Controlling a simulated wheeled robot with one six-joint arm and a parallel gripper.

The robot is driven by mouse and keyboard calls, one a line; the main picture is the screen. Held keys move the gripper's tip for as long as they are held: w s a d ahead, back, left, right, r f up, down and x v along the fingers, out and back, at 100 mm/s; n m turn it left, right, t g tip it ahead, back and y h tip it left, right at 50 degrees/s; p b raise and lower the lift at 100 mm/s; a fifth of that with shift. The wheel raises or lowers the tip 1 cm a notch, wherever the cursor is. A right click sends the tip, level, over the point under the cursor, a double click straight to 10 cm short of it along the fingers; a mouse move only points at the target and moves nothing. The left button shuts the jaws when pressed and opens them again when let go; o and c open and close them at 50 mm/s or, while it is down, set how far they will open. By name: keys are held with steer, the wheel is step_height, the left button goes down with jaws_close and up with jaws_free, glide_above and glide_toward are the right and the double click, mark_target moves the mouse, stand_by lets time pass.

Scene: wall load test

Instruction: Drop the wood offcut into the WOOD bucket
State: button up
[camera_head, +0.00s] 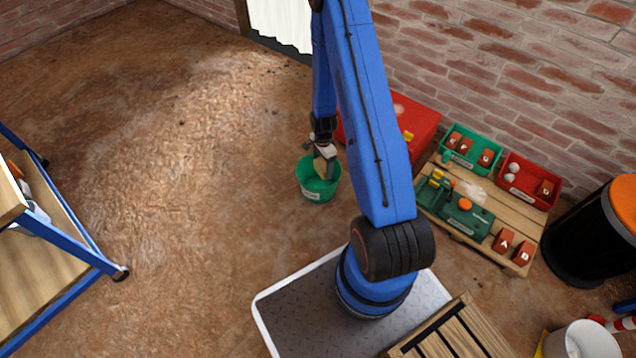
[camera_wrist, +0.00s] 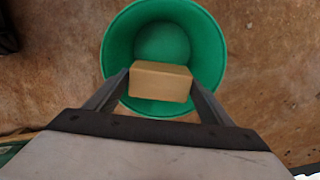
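The wood offcut (camera_wrist: 160,82) is a light tan block held between the two fingers of my gripper (camera_wrist: 160,88) in the wrist view. The green bucket (camera_wrist: 115,50) is open and looks empty; its rim shows around and behind the block. In the head view the green bucket (camera_head: 319,190) stands on the floor with a white label too small to read. My gripper (camera_head: 325,160) is at the bucket's mouth there, with the block (camera_head: 320,168) partly hidden. I cannot tell how far above or inside the rim the block is.
A red box (camera_head: 412,118) stands behind the bucket, by the brick wall. A wooden pallet (camera_head: 519,212) carries green and red bins and several lettered blocks. A black bin with an orange lid (camera_head: 622,205) is at right; a blue-framed cart (camera_head: 75,245) is at left. The floor left of the bucket is clear.

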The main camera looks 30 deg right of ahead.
steer(key=shift+o, duration=1.3)
steer(key=shift+r, duration=0.15)
step_height(320, 180, up, 17)
